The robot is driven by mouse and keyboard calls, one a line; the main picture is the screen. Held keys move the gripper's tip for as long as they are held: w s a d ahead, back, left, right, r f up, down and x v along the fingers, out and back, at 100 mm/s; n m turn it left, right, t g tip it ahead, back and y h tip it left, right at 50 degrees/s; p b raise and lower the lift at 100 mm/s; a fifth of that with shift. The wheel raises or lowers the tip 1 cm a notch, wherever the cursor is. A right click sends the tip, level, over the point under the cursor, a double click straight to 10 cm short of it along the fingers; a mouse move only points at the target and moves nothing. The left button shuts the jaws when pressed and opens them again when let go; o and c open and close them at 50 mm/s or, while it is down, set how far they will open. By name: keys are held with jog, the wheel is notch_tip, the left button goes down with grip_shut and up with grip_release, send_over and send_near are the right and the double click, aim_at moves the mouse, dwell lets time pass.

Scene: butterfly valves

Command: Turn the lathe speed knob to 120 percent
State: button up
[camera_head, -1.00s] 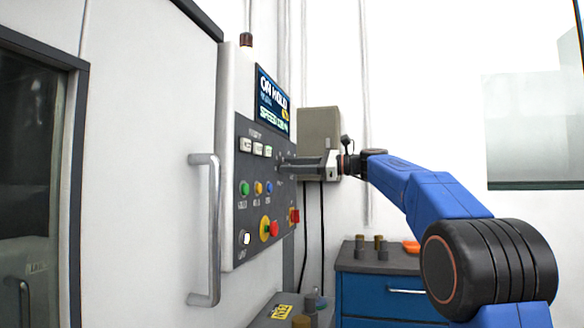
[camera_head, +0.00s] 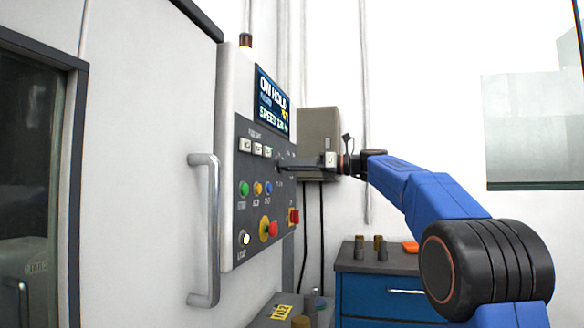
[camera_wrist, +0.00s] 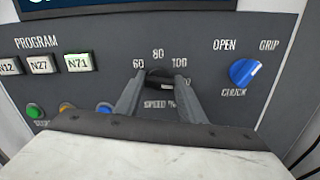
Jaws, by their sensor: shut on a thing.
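The black speed knob (camera_wrist: 160,80) sits on the dark control panel, above the "SPEED %" label, with 60, 80 and 100 printed around its top. My gripper (camera_wrist: 158,84) is shut on the knob, one finger on each side. In the head view my gripper (camera_head: 284,164) reaches the panel from the right and hides the knob. The screen (camera_head: 272,103) reads "ON HOLD" with a green "SPEED" line; its number is too blurred to read surely.
A blue chuck knob (camera_wrist: 244,72) is right of the speed knob. A red-and-yellow stop button (camera_head: 267,229) is below. A metal door handle (camera_head: 207,230) stands out left. A blue cabinet (camera_head: 385,290) stands behind.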

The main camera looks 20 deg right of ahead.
jog(key=shift+f, duration=0.1)
dwell(0.4)
jog(key=o, duration=1)
jog(key=shift+o, duration=0.2)
jog(key=shift+d, duration=0.1)
jog(key=v, duration=1.7)
jog(key=shift+d, duration=0.15)
